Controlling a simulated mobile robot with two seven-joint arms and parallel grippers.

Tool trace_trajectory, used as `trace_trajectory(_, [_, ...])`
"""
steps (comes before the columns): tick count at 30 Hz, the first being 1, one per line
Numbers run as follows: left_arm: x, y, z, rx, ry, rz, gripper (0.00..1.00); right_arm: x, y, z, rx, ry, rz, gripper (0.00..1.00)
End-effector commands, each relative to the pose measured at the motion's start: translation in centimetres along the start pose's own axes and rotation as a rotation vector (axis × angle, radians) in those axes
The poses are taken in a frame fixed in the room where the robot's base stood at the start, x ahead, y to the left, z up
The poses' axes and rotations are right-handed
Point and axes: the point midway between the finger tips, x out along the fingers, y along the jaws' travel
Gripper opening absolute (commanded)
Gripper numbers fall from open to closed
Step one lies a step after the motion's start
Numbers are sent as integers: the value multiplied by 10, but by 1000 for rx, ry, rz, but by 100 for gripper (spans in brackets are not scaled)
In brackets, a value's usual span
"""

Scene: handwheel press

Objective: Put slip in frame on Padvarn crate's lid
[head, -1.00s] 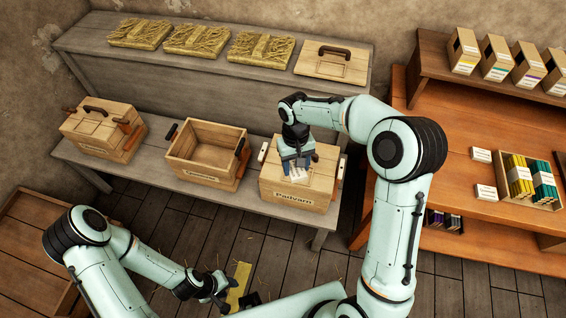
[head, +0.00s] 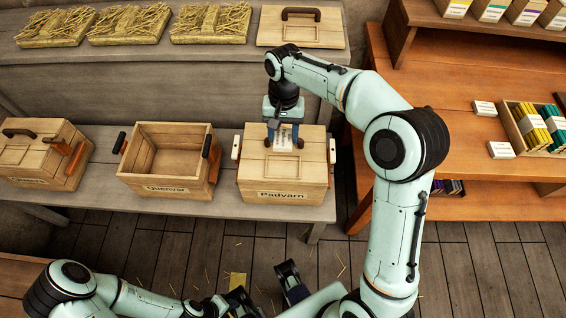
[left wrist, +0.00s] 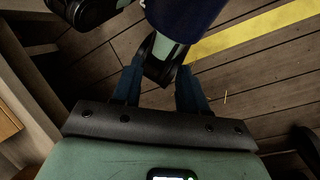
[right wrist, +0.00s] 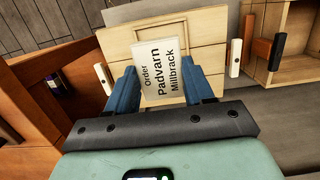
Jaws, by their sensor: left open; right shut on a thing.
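The Padvarn crate (head: 282,194) stands on the lower bench, its wooden lid (head: 254,143) on. The lid has a thin rectangular frame (head: 290,166) on top. My right gripper (head: 285,141) is above the lid's far part, shut on the white slip (head: 284,132). In the right wrist view the slip (right wrist: 163,72) reads "Order Padvarn Millbrack" and extends from between the fingers (right wrist: 165,92) over the lid (right wrist: 206,36). I cannot tell whether it touches the lid or frame. My left gripper (head: 242,301) is low at the bottom, open and empty.
The open Quenvar crate (head: 173,190) stands left of Padvarn. Another lidded crate (head: 40,165) is further left. A spare lid (head: 300,34) and straw-covered pads (head: 210,24) lie on the upper shelf. Right is an orange-brown table (head: 445,105) with cards and small boxes.

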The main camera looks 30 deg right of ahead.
Motion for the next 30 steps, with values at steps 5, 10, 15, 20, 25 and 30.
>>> trace_trajectory(5, [7, -1, -4, 1, 13, 2, 43, 50, 1, -7, 0, -4, 3, 23])
trace_trajectory(10, [10, -1, -7, 2, 19, 4, 43, 78, 0, -12, -1, -1, 1, 23])
trace_trajectory(15, [11, -1, -7, 2, 21, 4, 43, 90, 0, -14, -2, -1, 1, 23])
trace_trajectory(20, [14, -2, -9, 3, 25, 5, 43, 118, 0, -17, -2, -2, 2, 23])
trace_trajectory(25, [16, -2, -11, 3, 30, 7, 43, 140, 0, -21, -1, -2, 1, 23])
trace_trajectory(30, [16, -2, -11, 3, 30, 7, 43, 142, 0, -22, -2, 1, 0, 23])
